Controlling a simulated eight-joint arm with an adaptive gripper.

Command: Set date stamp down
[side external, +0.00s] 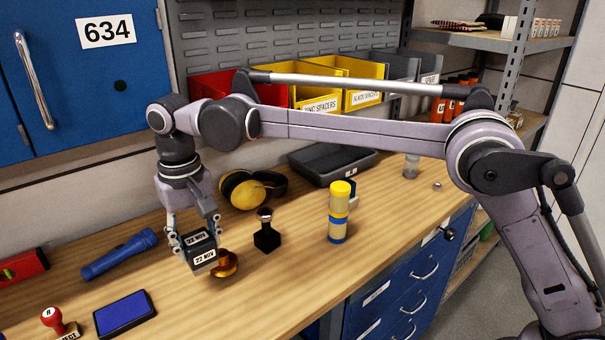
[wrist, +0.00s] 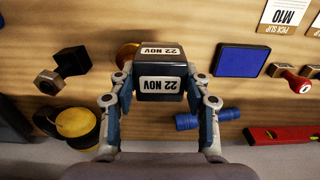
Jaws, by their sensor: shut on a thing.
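The date stamp, a black block with white "22 NOV" labels (side external: 203,257), is between the fingers of my gripper (side external: 197,242) at the left of the bench in the side view. In the wrist view the date stamp (wrist: 160,69) sits between the two fingertips of my gripper (wrist: 160,88), which is shut on it. Its labelled faces show. The stamp is low over the wooden bench (side external: 180,310); I cannot tell whether its underside touches the wood.
A copper-coloured round thing (side external: 226,262) is close beside the stamp. Near it are a black stamp (side external: 266,237), yellow earmuffs (side external: 250,197), a blue torch (side external: 118,254), a blue ink pad (side external: 124,313) and a red-handled stamp (side external: 53,318). Bare wood lies in front.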

